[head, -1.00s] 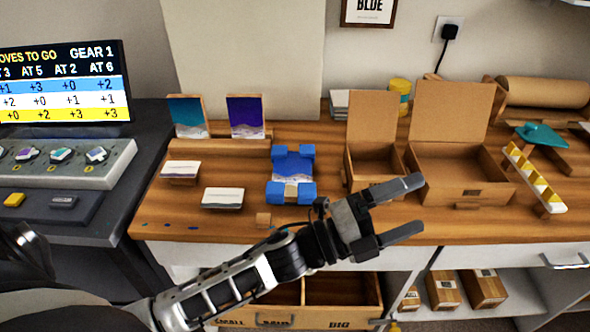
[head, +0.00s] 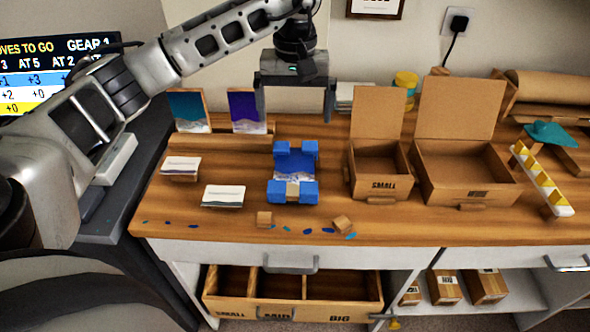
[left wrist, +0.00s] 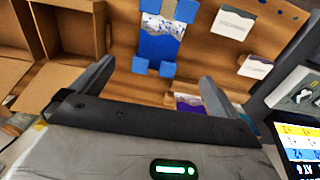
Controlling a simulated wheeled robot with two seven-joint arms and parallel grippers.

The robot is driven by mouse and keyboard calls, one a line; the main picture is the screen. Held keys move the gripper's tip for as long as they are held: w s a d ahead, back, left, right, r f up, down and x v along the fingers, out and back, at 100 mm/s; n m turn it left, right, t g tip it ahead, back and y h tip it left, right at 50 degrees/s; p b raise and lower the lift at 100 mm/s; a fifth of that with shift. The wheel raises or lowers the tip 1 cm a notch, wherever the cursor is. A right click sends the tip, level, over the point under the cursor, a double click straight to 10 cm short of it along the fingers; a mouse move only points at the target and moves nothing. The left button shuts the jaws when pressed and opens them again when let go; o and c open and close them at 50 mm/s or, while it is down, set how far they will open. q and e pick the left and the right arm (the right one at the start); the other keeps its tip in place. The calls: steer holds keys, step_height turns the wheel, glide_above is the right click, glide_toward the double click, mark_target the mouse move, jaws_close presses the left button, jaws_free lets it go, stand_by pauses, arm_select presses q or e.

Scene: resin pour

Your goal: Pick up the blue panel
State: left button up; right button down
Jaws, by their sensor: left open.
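The blue panel (head: 294,165) lies flat on the wooden worktop with a white wave pattern toward its front. Blue blocks sit at its corners. It also shows in the left wrist view (left wrist: 158,45), near the top between several blue blocks. My left gripper (head: 295,108) is open and empty, pointing down above the back of the worktop, behind the panel in the head view. In the left wrist view its two fingers (left wrist: 157,72) are spread wide, with nothing between them. My right gripper is not in view.
A teal panel (head: 189,110) and a purple panel (head: 248,111) stand in a rack at the back left. Open cardboard boxes, small (head: 377,185) and larger (head: 470,192), stand to the right.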

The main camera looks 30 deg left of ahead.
arm_select(q)
glide_above(294, 169)
step_height(294, 169, down, 9)
steer(key=shift+d+r+p, duration=0.1)
steer(key=shift+p, duration=0.3)
steer(key=shift+f+p, duration=0.7)
steer(key=shift+f, duration=2)
steer(key=c, duration=0.9)
